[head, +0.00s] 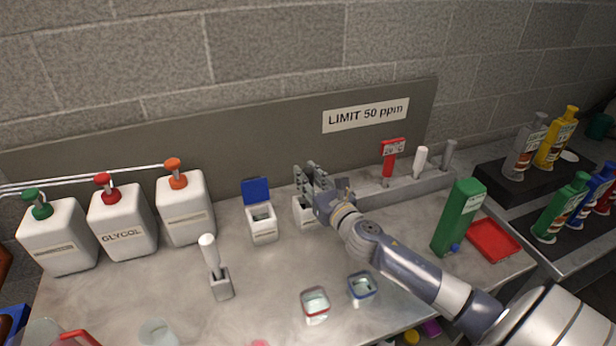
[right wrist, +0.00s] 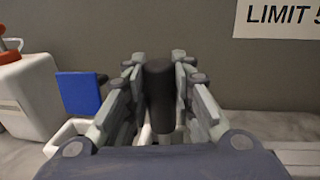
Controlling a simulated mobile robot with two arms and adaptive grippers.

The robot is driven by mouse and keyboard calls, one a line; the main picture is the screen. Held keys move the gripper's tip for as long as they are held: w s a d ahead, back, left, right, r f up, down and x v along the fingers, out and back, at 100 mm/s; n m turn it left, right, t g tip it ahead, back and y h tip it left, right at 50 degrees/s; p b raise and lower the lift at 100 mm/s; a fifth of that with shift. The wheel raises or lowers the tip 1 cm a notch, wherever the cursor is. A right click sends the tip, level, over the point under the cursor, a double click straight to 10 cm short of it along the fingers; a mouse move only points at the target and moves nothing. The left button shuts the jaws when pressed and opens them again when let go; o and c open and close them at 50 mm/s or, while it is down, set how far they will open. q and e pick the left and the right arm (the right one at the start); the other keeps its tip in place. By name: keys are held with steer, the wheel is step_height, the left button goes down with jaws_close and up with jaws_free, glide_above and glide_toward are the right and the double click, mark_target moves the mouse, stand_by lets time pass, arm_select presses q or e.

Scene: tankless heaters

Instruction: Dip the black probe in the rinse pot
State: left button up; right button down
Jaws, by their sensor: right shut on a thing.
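My right gripper (head: 308,178) is shut on the black probe (right wrist: 160,88), which stands roughly upright between the fingers in the right wrist view. In the head view the fingers hide most of the probe. A white pot (head: 304,213) is just below and in front of the gripper, partly covered by it. I cannot tell whether the probe tip is inside it. A white pot with an open blue lid (head: 260,224) stands to its left. Two small open pots, red-rimmed (head: 315,305) and blue-rimmed (head: 361,288), stand nearer. No label shows which is the rinse pot. My left gripper is out of view.
A grey rack (head: 415,190) at the back holds a red meter (head: 393,150), a white probe (head: 420,161) and a grey one. A green bottle (head: 459,217) and red tray (head: 494,240) are right. A white-handled tool (head: 211,257) and pump jugs (head: 122,222) are left.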

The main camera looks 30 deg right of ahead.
steer(key=shift+r, duration=0.1)
step_height(320, 180, up, 12)
steer(key=p, duration=1.1)
steer(key=shift+f+p, duration=0.25)
steer(key=shift+p, duration=0.05)
steer(key=shift+f, duration=0.1)
steer(key=shift+a, duration=0.1)
